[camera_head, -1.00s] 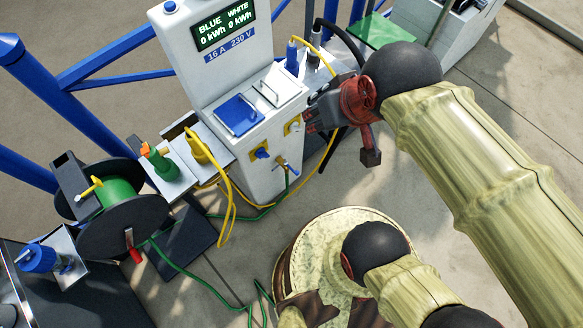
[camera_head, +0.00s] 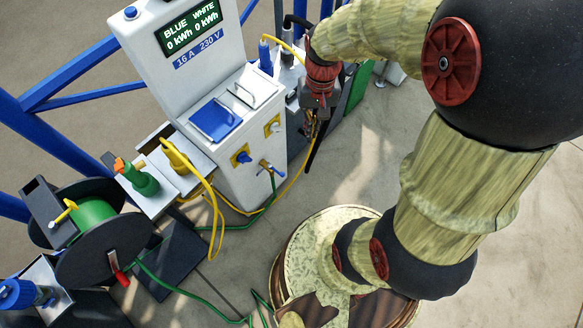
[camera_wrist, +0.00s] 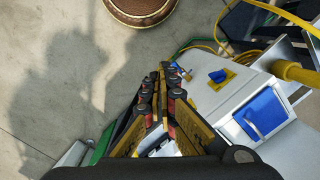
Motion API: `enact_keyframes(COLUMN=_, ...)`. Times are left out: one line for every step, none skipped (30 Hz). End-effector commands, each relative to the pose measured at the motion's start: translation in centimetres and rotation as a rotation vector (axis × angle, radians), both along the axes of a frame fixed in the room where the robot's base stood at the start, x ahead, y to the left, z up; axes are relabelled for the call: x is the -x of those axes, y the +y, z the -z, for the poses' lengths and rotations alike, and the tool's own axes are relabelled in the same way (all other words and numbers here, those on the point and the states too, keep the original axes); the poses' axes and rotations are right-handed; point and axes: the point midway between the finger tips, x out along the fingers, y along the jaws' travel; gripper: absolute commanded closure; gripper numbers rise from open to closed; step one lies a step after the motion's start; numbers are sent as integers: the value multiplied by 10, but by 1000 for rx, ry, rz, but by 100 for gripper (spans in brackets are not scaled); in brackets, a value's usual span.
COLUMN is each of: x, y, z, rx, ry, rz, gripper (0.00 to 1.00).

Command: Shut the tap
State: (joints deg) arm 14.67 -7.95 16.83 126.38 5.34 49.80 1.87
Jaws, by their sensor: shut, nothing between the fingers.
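The tap (camera_head: 268,167) is a small metal spout with a blue handle, low on the front of the white service pedestal (camera_head: 235,150). A green hose hangs from it. My gripper (camera_head: 313,122) is to the right of the pedestal, higher than the tap, and points down. In the wrist view, my gripper (camera_wrist: 163,70) is shut and empty. The tap (camera_wrist: 183,73) shows there just right of the fingertips, partly hidden by them; its handle position cannot be told. The gripper appears apart from the tap.
A yellow plate with a blue socket (camera_head: 241,155) is left of the tap. A yellow cable (camera_head: 214,215) loops at the pedestal's left. A hose reel (camera_head: 100,235) stands at lower left. Blue rails (camera_head: 60,135) run behind.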

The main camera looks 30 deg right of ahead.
Motion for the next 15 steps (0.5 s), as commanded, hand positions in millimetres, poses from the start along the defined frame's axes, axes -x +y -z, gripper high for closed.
enact_keyframes(x=-4, y=-4, z=20, rx=-16, ry=34, rz=32, gripper=100)
enact_keyframes(x=-8, y=-6, z=29, rx=-24, ry=48, rz=51, gripper=100)
enact_keyframes(x=-11, y=-9, z=42, rx=-35, ry=68, rz=76, gripper=100)
enact_keyframes(x=-14, y=-12, z=51, rx=-43, ry=81, rz=95, gripper=100)
enact_keyframes(x=-17, y=-14, z=61, rx=-51, ry=95, rz=115, gripper=100)
enact_keyframes(x=-20, y=-16, z=75, rx=-62, ry=112, rz=144, gripper=100)
enact_keyframes(x=-22, y=-19, z=86, rx=-69, ry=126, rz=165, gripper=100)
enact_keyframes(x=-25, y=-21, z=96, rx=-76, ry=139, rz=186, gripper=100)
enact_keyframes(x=-27, y=-23, z=110, rx=-86, ry=158, rz=217, gripper=100)
enact_keyframes(x=-29, y=-25, z=121, rx=-94, ry=170, rz=239, gripper=100)
enact_keyframes(x=-31, y=-27, z=132, rx=-101, ry=183, rz=262, gripper=100)
enact_keyframes(x=-34, y=-29, z=147, rx=-109, ry=198, rz=294, gripper=100)
enact_keyframes(x=-35, y=-31, z=159, rx=-116, ry=211, rz=318, gripper=100)
enact_keyframes(x=-37, y=-33, z=171, rx=-122, ry=222, rz=342, gripper=100)
enact_keyframes(x=-38, y=-35, z=187, rx=-131, ry=238, rz=377, gripper=100)
